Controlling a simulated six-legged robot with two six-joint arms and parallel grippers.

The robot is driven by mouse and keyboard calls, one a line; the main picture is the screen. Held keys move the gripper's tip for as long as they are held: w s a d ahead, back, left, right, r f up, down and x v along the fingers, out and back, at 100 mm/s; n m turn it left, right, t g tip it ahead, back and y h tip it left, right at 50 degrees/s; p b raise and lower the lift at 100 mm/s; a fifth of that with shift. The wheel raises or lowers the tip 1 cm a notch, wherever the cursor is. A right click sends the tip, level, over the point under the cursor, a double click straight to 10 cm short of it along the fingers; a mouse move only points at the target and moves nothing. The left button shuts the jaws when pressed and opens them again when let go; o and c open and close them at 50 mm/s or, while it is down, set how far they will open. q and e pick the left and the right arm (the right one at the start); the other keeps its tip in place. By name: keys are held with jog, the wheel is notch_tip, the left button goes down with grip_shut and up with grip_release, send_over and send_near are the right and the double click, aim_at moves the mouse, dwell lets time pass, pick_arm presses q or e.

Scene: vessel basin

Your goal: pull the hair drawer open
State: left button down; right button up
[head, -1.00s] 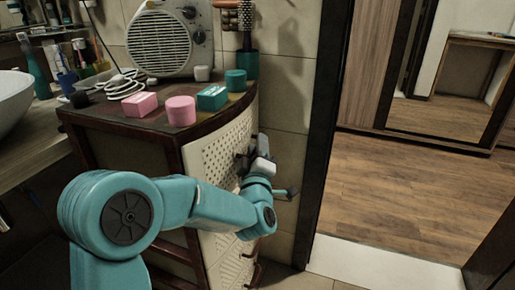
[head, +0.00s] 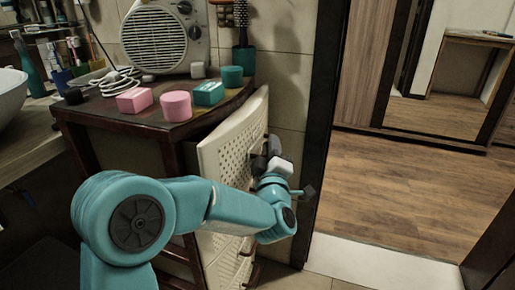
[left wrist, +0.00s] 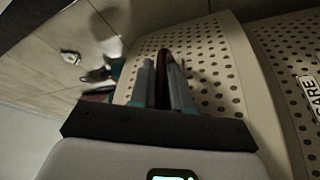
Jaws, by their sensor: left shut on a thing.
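The drawer front (head: 225,150) is a cream perforated panel on the dark wooden cabinet (head: 130,118). It stands out from the cabinet body, with a gap behind its top edge. My left gripper (head: 272,150) is at the panel's outer face. In the left wrist view, its two fingers (left wrist: 160,75) are closed around the dark reddish handle of the perforated drawer front (left wrist: 205,60). Most of the handle is hidden between the fingers. No "hair" label is readable. My right gripper is not in view.
Another perforated front with a label reading "CARE" (left wrist: 312,95) sits beside it in the left wrist view. Pink and teal boxes and jars, including a pink box (head: 135,100), and a heater (head: 165,38) stand on the cabinet. A dark door frame (head: 325,130) rises close to the right.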

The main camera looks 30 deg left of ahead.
pick_arm(q)
jog(key=w+d, duration=0.2)
jog(key=d, duration=0.8)
jog(key=w+d, duration=0.3)
jog(key=d, duration=0.7)
jog(key=shift+d+b, duration=0.2)
jog(key=shift+b, duration=0.15)
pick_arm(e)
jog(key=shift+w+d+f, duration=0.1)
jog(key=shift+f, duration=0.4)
pick_arm(q)
jog(key=c, duration=1.2)
grip_release()
jog(key=shift+o, duration=0.2)
jog(key=shift+s, duration=0.1)
jog(key=b+v, duration=0.7)
jog(key=v, duration=0.9)
jog(key=shift+s+b, duration=0.15)
jog(key=shift+b, duration=0.2)
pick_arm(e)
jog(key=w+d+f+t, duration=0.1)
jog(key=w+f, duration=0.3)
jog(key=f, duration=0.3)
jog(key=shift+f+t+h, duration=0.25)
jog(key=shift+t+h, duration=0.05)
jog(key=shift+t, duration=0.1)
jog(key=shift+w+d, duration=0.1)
